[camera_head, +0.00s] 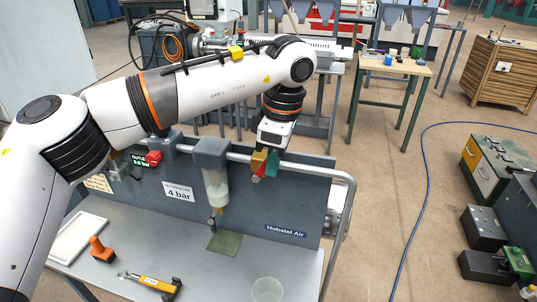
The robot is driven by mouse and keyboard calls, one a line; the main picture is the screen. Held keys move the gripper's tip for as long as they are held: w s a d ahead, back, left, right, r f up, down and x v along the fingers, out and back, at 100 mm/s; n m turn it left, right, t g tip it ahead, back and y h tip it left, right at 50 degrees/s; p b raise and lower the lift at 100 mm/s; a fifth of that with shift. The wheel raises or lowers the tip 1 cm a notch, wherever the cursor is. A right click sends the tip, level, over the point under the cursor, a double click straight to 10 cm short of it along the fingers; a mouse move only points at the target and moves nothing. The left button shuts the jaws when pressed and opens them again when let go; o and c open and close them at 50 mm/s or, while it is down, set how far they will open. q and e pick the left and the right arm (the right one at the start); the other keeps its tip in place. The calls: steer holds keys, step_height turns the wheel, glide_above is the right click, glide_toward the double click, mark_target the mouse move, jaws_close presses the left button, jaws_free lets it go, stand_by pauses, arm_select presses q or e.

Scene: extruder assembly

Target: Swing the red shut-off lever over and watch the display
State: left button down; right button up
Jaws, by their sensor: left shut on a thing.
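My left arm reaches across from the left, and its left gripper (264,166) points down at the pipe along the top of the grey panel. Its yellow and green fingers are shut on a small red piece, the red lever (257,179), of which only a bit shows between and below them. The display (140,160) is a small dark box with green text at the panel's left; its figures are partly too small to read surely. A red block (153,157) sits beside it. My right gripper is not in view.
A filter with a pale bowl (217,186) hangs left of the gripper. On the bench lie a white tray (80,238), an orange-handled tool (101,248), a yellow tool (152,283), a green pad (225,243) and a clear cup (267,290). A blue hose (420,170) crosses the floor.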

arm_select(q)
steer(key=shift+d+f+y, duration=0.1)
steer(key=shift+d+y, duration=0.1)
steer(key=shift+y, duration=0.2)
steer(key=shift+s, duration=0.1)
steer(key=c, duration=1.5)
jaws_free()
steer(key=d+r, duration=0.1)
steer(key=r, duration=0.6)
steer(key=d+r+b, duration=0.1)
steer(key=r, duration=0.3)
steer(key=shift+s+d+r, duration=0.3)
steer(key=shift+s+d, duration=0.05)
steer(key=shift+s, duration=0.05)
